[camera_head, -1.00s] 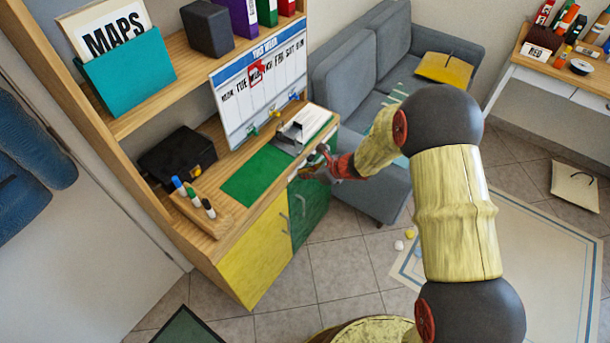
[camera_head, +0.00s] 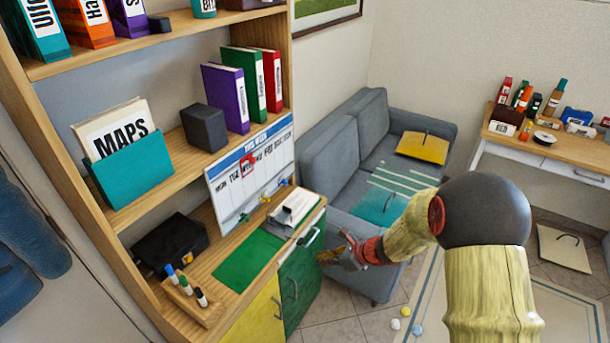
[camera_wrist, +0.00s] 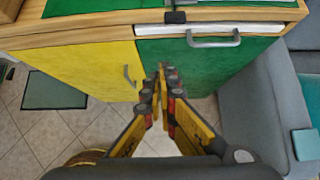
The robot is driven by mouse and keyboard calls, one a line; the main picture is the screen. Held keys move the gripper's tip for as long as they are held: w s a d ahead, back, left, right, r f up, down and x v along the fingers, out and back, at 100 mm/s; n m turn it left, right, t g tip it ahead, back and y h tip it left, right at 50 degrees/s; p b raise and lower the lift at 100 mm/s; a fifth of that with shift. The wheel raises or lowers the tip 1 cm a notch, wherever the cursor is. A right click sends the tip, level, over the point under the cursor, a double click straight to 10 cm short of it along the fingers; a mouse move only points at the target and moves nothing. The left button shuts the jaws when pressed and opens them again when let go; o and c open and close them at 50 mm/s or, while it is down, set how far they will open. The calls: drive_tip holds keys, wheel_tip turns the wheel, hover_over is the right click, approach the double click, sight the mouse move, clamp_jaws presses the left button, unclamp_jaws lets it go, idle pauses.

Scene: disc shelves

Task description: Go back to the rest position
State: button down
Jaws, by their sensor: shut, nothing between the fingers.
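My gripper (camera_head: 338,255) is shut and empty, in front of the green cabinet door (camera_head: 299,281) and apart from the desk. In the wrist view my gripper (camera_wrist: 168,68) shows its two fingertips together, over the lower part of the green door (camera_wrist: 190,73). A white drawer (camera_wrist: 225,28) with a grey handle lies above the green door. My arm reaches in from the lower right in the head view.
The desk holds a green mat (camera_head: 240,262), a black box (camera_head: 172,247), a pen holder (camera_head: 190,300) and a weekly calendar board (camera_head: 250,172). A grey sofa (camera_head: 345,140) stands close to the right. Small balls (camera_head: 405,312) lie on the floor. A side table (camera_head: 560,150) stands at the right.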

drive_tip(key=s+r+n+g+h, duration=0.1)
drive_tip(key=s+r+n+g, duration=0.15)
drive_tip(key=s+n, duration=0.5)
drive_tip(key=s+r+n+g, duration=0.2)
drive_tip(key=s+r+n, duration=0.2)
drive_tip(key=s+n, duration=0.4)
drive_tip(key=s+d+r+n+t+h, duration=0.1)
drive_tip(key=s+d+r+n+h, duration=0.1)
drive_tip(key=s+r, duration=0.3)
drive_tip(key=s+d+r+n+t+h, duration=0.2)
drive_tip(key=s+d+r+n, duration=0.2)
drive_tip(key=r, duration=0.6)
drive_tip(key=s+d+r+n+t+h, duration=0.2)
drive_tip(key=s+d+r+n, duration=0.1)
drive_tip(key=s+r, duration=0.3)
wheel_tip(320, 180, up, 2)
drive_tip(key=shift+d+n, duration=0.3)
drive_tip(key=shift+n, duration=0.05)
